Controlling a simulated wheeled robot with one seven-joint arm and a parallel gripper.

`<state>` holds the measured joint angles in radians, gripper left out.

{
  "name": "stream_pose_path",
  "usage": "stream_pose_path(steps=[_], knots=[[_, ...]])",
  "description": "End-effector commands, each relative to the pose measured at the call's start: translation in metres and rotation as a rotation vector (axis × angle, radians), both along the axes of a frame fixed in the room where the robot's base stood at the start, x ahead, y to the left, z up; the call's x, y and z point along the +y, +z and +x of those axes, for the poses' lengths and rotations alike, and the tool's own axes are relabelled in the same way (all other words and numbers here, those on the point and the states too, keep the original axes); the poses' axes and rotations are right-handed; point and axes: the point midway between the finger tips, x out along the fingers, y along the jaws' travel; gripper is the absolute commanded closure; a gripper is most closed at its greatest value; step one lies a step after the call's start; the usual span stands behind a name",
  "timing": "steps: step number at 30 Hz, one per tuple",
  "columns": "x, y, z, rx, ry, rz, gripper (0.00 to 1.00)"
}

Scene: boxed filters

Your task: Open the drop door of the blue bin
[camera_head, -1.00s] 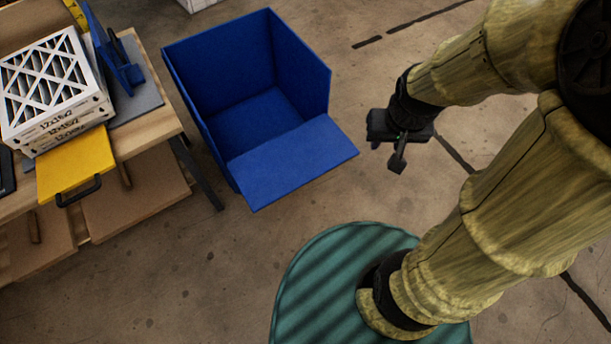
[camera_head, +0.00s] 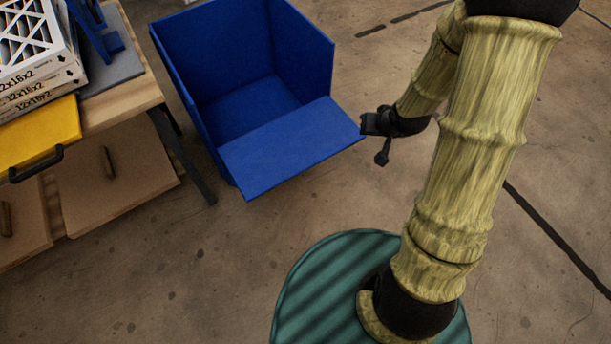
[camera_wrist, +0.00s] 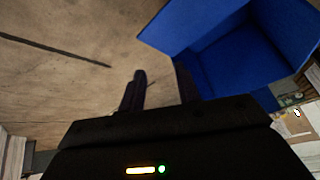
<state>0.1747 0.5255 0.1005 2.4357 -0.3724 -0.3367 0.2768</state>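The blue bin (camera_head: 240,45) stands on the floor, open at the top. Its drop door (camera_head: 290,145) is folded down and outward at the front, leaving the front of the bin open. My gripper (camera_head: 366,124) is beside the door's right corner; I cannot tell whether it touches it. In the wrist view, the gripper's two dark fingers (camera_wrist: 161,88) are apart with bare floor between them, so it is open and empty. The blue bin (camera_wrist: 240,58) shows there at the upper right, behind the right finger.
A wooden workbench (camera_head: 130,100) stands left of the bin, holding stacked boxed filters (camera_head: 40,85) and a yellow panel with a black handle (camera_head: 38,138). Brown panels (camera_head: 110,180) are below it. The floor in front of the bin is clear.

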Motion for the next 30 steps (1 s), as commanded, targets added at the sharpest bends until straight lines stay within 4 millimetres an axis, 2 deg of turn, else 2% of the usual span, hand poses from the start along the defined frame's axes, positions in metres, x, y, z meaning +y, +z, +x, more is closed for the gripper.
stream_pose_path(steps=[1, 6, 12, 21, 30], knots=[[0.003, -0.040, 0.005, -0.010, 0.001, 0.030, 0.67], [0.016, -0.114, 0.022, -0.073, 0.008, 0.157, 0.67], [0.037, -0.197, 0.033, -0.137, 0.000, 0.345, 0.67], [0.066, -0.308, 0.034, -0.223, -0.056, 0.689, 0.67], [0.083, -0.399, 0.021, -0.305, -0.170, 1.090, 0.67]])
